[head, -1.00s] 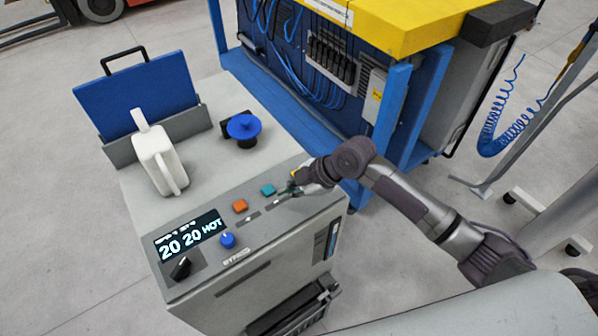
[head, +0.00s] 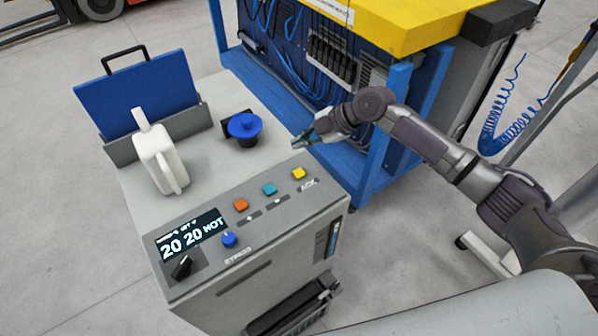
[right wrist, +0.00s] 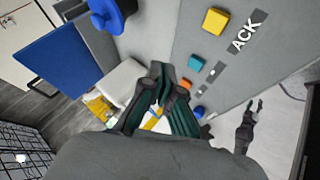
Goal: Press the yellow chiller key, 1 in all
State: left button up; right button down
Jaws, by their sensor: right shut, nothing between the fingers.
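The yellow key (head: 299,173) sits on the sloped front panel of the grey chiller (head: 290,225), at the right end of a row with a teal key (head: 269,189) and an orange key (head: 241,205). In the right wrist view the yellow key (right wrist: 215,21) shows beside the label ACK. My right gripper (head: 298,143) is shut and empty, above and behind the yellow key, apart from it. Its closed fingers also show in the right wrist view (right wrist: 158,78). The panel's display (head: 190,235) reads 20 20 and a word like HOT or NOT.
A blue knob (head: 229,240) and a black knob (head: 181,267) are on the panel. A blue-capped fitting (head: 244,126), a white jug (head: 160,158) and a blue board (head: 139,92) stand on top. A blue-framed bench (head: 402,110) stands behind my right arm.

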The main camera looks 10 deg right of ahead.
aim_at(301, 173)
notch_tip(301, 173, down, 8)
jog(key=b, duration=0.5)
jog(key=shift+f, duration=0.1)
jog(key=shift+f+b, duration=0.3)
dwell(1.0)
jog(key=shift+f+b, duration=0.35)
jog(key=shift+b, duration=0.15)
jog(key=shift+f+b, duration=0.5)
jog(key=shift+b, duration=0.05)
dwell(0.4)
jog(key=shift+r, duration=0.1)
jog(key=shift+r+p, duration=0.4)
jog(key=shift+r, duration=0.4)
